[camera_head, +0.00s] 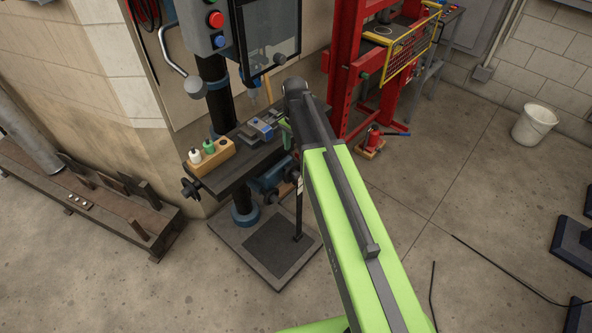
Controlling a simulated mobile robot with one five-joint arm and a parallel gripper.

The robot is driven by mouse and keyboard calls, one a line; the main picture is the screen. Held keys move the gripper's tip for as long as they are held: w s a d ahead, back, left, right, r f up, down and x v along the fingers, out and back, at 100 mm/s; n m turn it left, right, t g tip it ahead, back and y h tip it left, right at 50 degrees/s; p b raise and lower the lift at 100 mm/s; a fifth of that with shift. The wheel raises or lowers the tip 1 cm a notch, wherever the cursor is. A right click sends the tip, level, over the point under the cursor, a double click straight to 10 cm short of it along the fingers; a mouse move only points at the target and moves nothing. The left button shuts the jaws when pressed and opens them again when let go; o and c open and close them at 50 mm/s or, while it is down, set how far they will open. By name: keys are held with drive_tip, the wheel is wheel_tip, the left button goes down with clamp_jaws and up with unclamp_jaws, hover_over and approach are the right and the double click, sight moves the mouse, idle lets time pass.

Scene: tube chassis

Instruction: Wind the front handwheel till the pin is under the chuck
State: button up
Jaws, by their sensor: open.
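The drill press stands at upper centre, with its dark slotted work table (237,172). A dark handwheel (190,188) sits at the table's left end. Dark round parts (285,190) show below the table's front edge, half covered by my arm; I cannot tell which is the front handwheel. A blue-grey vise (263,129) sits on the table; the pin is too small to make out. The chuck (253,93) hangs above the table behind the clear guard. My gripper (286,134) shows only as a green part by the table's right side, open; its fingertips are hidden by my arm.
A wooden block with small bottles (208,158) stands on the table's left part. A red press frame (350,75) and a red jack (372,140) stand right. Steel beams (95,205) lie left. A white bucket (534,124) is far right.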

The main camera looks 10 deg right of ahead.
sight(295, 171)
wheel_tip(295, 171, down, 12)
drive_tip(key=b, duration=1.2)
drive_tip(key=shift+f, duration=0.1)
